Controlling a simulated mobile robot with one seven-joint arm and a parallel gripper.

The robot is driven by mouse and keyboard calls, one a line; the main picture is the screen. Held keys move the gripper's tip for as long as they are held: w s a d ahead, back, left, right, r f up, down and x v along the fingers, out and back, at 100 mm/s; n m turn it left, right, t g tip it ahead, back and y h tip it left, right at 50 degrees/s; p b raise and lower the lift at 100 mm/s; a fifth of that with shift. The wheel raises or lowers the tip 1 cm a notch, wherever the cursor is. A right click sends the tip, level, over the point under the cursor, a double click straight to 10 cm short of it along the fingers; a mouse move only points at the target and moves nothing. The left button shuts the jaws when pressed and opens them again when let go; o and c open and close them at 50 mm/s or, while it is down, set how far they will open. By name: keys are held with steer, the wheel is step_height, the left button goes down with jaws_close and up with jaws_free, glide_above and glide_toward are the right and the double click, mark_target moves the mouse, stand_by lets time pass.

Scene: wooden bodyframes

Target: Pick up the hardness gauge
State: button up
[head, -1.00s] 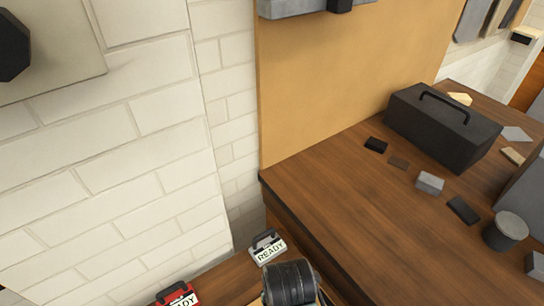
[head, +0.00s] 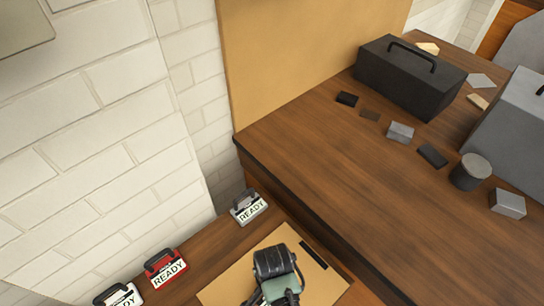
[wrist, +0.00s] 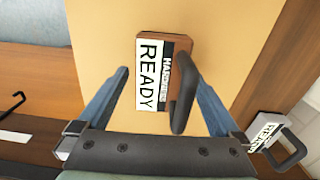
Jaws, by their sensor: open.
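The hardness gauge (wrist: 181,62) shows in the wrist view as a small brown block with an arched handle and a white label reading READY beside a dark strip with partly legible lettering. It lies on a tan board (wrist: 100,35). My gripper (wrist: 161,72) is open, with one finger to the left of the gauge and one to its right; neither clearly touches it. In the head view my gripper's body (head: 275,268) is over the tan board (head: 232,287), and the gauge cannot be seen there, hidden behind my arm.
Other handled READY items stand on the lower bench: a grey one (head: 248,206), a red one (head: 165,268) and a dark one (head: 119,296) cut by the edge. The higher wooden counter (head: 330,165) at right holds a black toolbox (head: 405,80) and several small blocks.

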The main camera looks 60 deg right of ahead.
steer(key=shift+f, duration=0.1)
steer(key=shift+c, duration=0.2)
steer(key=c, duration=1.5)
